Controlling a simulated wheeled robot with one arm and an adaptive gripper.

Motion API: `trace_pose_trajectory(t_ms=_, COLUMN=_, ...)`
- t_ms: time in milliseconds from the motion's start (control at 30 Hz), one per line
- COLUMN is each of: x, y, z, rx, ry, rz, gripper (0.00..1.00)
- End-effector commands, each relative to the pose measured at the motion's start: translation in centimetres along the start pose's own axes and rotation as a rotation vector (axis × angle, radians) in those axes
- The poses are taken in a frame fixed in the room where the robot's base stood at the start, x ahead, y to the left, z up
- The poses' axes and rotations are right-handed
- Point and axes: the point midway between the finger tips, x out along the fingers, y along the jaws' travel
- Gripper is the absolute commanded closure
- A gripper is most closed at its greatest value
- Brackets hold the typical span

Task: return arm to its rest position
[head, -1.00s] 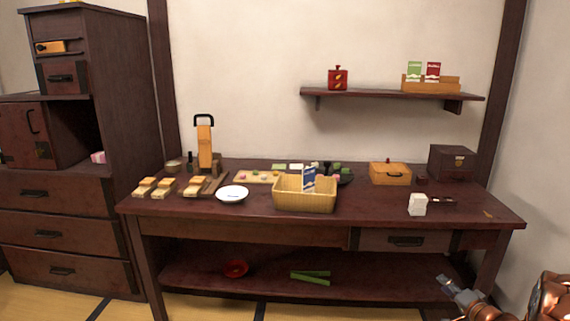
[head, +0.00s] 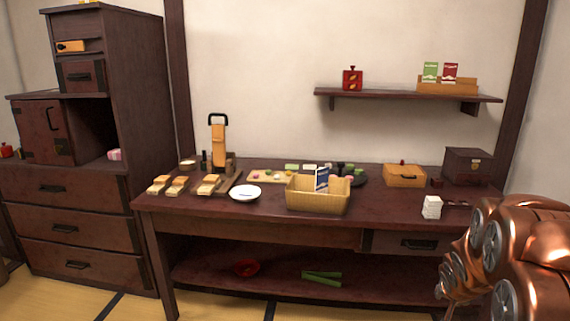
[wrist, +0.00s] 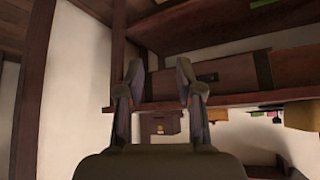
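My copper-coloured arm (head: 500,255) fills the lower right of the head view, in front of the right end of the dark wooden table (head: 345,230). My gripper (wrist: 160,82) shows in the wrist view with its two fingers spread apart. Nothing is between the fingers. Behind them are dark wooden boards and a pale wall. The gripper's fingers do not show in the head view now.
On the table are a wicker basket (head: 318,200), a white plate (head: 245,194), a wooden box (head: 404,175), a white block (head: 432,207) and several sandwiches. A wall shelf (head: 400,96) hangs above. A dark cabinet (head: 75,200) stands at left. Tatami floor is in front.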

Motion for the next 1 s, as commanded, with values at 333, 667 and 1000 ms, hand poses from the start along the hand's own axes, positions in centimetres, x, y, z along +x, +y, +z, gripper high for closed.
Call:
trace_pose_trajectory(t_ms=333, x=-10.5, y=-2.0, z=10.9, rx=-0.208, ry=-0.293, rz=0.057, gripper=0.64)
trace_pose_trajectory(t_ms=667, x=-21.0, y=-2.6, z=22.8, rx=-0.44, ry=-0.607, rz=-0.01, gripper=0.64)
trace_pose_trajectory(t_ms=1000, x=-28.4, y=-1.8, z=30.8, rx=-0.623, ry=-0.826, rz=-0.109, gripper=0.64)
